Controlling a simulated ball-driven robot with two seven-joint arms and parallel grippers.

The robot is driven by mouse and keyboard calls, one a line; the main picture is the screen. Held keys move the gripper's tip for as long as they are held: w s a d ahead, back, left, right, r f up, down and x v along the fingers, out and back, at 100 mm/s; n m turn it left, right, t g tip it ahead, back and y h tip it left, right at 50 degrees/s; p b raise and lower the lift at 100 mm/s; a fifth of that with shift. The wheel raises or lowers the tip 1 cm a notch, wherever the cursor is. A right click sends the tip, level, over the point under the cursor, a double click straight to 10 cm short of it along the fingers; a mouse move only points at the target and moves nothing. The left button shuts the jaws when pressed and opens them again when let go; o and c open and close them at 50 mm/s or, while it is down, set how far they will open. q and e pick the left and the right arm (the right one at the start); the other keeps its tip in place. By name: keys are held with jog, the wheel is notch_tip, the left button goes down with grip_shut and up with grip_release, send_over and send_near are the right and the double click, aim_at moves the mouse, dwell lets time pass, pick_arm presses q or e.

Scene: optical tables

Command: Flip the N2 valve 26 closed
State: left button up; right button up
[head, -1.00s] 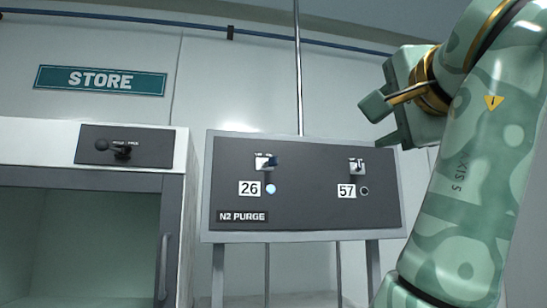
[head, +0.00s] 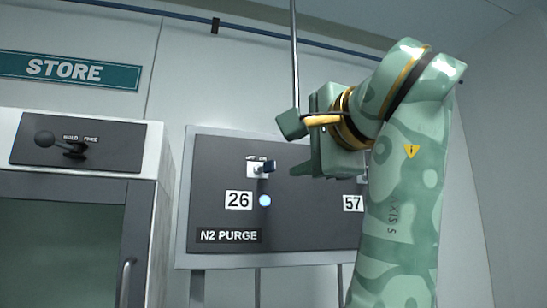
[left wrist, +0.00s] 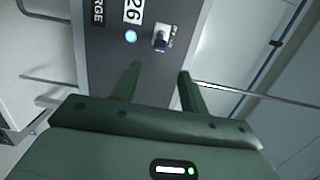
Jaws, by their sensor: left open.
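The N2 valve 26 (head: 262,167) is a small pale fitting with a dark blue lever on the grey N2 purge panel (head: 310,240). Its lever points to the right in the head view. The label 26 (head: 238,200) and a lit pale-blue lamp (head: 265,201) sit below it. My left gripper (head: 293,148) is open and empty, in front of the panel, up and right of the valve. In the left wrist view, valve 26 (left wrist: 160,41) shows beyond and between the open fingertips (left wrist: 160,70), apart from them. My right gripper is not in view.
The label 57 (head: 353,203) shows at right; its valve is mostly hidden behind my left gripper and arm. A grey cabinet (head: 150,200) with a handle and its own lever (head: 62,145) stands at left. A vertical pipe (head: 294,60) rises behind the panel.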

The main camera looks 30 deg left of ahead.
aim_at(274, 166)
pick_arm(q)
jog(key=p+x, duration=0.2)
jog(key=x, duration=0.7)
jog(key=shift+a+r+p, duration=0.1)
jog(key=shift+a+p, duration=0.1)
jog(key=shift+p, duration=0.1)
jog(key=shift+w+a+p, duration=0.3)
jog(key=shift+a, duration=0.2)
jog(key=shift+w+a, duration=0.1)
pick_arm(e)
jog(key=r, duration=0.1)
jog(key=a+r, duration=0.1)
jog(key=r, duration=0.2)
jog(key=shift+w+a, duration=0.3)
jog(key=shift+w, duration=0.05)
pick_arm(q)
jog(key=shift+w+a, duration=0.1)
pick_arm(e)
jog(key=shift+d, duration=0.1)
pick_arm(q)
grip_shut()
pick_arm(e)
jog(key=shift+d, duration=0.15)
